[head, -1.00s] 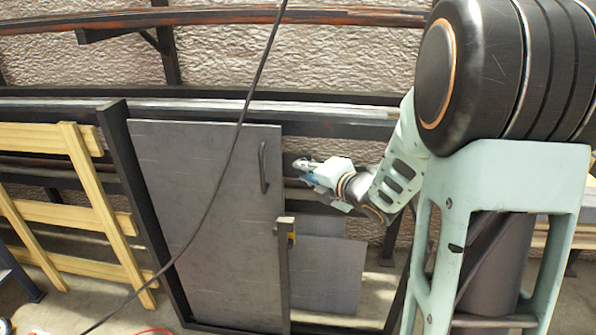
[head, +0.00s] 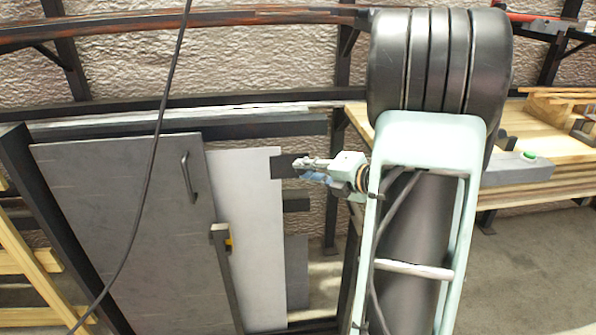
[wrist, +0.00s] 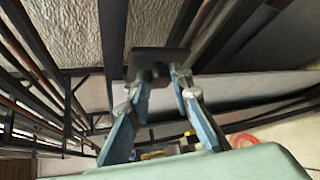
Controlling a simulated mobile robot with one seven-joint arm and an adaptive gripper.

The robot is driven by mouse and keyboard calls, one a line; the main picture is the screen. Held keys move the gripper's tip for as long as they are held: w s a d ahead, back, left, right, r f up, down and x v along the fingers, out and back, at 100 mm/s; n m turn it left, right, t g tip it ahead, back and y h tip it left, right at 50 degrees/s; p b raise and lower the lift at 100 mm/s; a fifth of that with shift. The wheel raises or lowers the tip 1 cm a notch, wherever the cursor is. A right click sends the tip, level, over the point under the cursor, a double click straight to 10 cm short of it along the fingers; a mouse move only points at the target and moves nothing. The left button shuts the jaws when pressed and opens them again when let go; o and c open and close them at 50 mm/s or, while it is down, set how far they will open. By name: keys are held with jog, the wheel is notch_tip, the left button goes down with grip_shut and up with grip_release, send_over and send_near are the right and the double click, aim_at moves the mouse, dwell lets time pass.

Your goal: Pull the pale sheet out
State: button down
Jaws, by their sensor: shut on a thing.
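The pale sheet (head: 250,225) stands upright, partly out to the right of a grey panel with a handle (head: 120,215). Its left part is hidden behind that panel. A dark tab (head: 284,166) sits at its upper right edge. My gripper (head: 303,163) is at this tab, just right of the sheet. In the wrist view my gripper (wrist: 166,74) has its fingertips closed on the dark tab (wrist: 150,60). I cannot clearly make out the sheet's face in the wrist view.
A short dark post (head: 228,285) with a yellow piece stands in front of the sheet's lower left. A smaller grey sheet (head: 297,270) is behind at the right. A black cable (head: 150,170) hangs across the grey panel. Pale timber (head: 540,140) lies at the right.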

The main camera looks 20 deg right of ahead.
jog(key=c, duration=1.7)
grip_release()
jog(key=shift+c, duration=0.2)
jog(key=v, duration=1.2)
